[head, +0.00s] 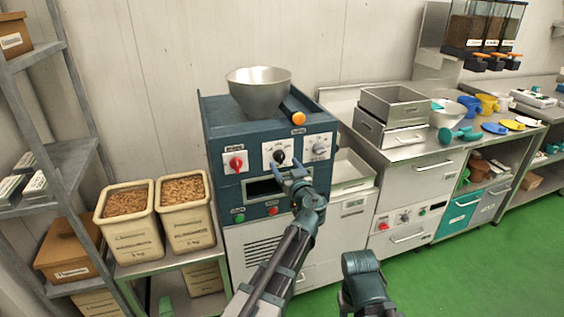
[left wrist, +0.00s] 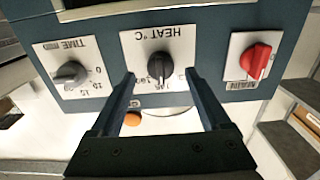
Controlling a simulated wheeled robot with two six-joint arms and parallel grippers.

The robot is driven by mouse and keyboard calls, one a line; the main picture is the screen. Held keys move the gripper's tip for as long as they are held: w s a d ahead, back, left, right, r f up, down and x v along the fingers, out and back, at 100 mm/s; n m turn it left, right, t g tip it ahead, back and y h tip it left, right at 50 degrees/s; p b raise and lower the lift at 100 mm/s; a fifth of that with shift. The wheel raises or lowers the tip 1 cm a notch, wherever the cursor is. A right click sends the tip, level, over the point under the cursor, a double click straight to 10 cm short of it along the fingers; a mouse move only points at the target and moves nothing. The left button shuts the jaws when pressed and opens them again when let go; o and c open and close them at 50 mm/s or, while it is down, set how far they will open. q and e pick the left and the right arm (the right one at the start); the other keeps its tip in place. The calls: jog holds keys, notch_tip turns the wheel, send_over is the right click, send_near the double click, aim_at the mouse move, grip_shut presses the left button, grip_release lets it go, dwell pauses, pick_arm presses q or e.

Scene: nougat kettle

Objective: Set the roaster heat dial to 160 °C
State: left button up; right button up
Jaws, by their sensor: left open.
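The blue roaster (head: 219,130) stands against the wall. Its black heat dial (head: 279,157) sits on a white plate in the middle of the front panel. In the left wrist view the panel appears upside down, with the "HEAT °C" label and the black heat dial (left wrist: 160,66); the dial's numbers are partly hidden and too small to read surely. My left gripper (head: 291,173) is open in front of the panel. In the left wrist view its fingertips (left wrist: 160,76) lie on either side of the dial, apart from it; their depth is unclear.
A red knob (head: 236,163) and a grey time dial (head: 319,149) flank the heat dial. A metal hopper (head: 259,92) tops the roaster. Green and red buttons lie lower on its front. A steel counter (head: 405,152) stands right, nut bins left. Green floor is clear at right.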

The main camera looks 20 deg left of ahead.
aim_at(281, 160)
pick_arm(q)
jog(key=shift+x, duration=1.6)
grip_shut()
